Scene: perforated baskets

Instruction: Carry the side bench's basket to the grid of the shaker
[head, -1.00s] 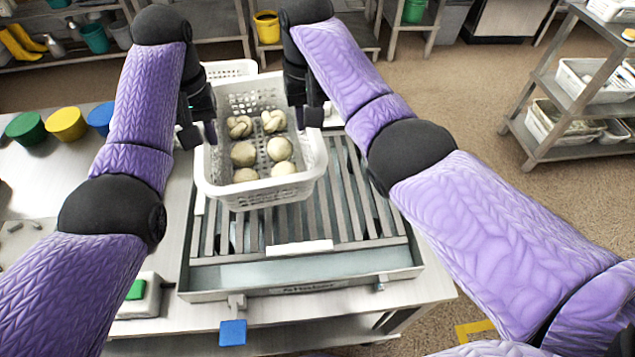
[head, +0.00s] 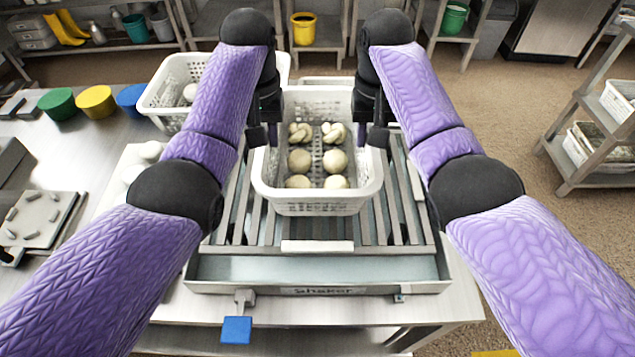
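A white perforated basket (head: 317,207) holding several pale, rounded lumps is over the middle of the shaker's slatted grid (head: 240,225). It looks level, and I cannot tell whether its base touches the slats. My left gripper (head: 264,136) is at its left rim and my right gripper (head: 371,136) at its right rim. Both appear shut on the basket's sides, though the fingertips are partly hidden. The shaker (head: 322,291) is a metal tray on a bench, with a white block (head: 317,246) at the grid's near edge.
Another white basket (head: 160,100) stands behind my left arm on the left bench, near green (head: 58,104), yellow (head: 96,102) and blue (head: 132,100) round pieces. A blue pedal-like tab (head: 236,330) hangs at the shaker's front. A shelf rack (head: 590,115) stands at right.

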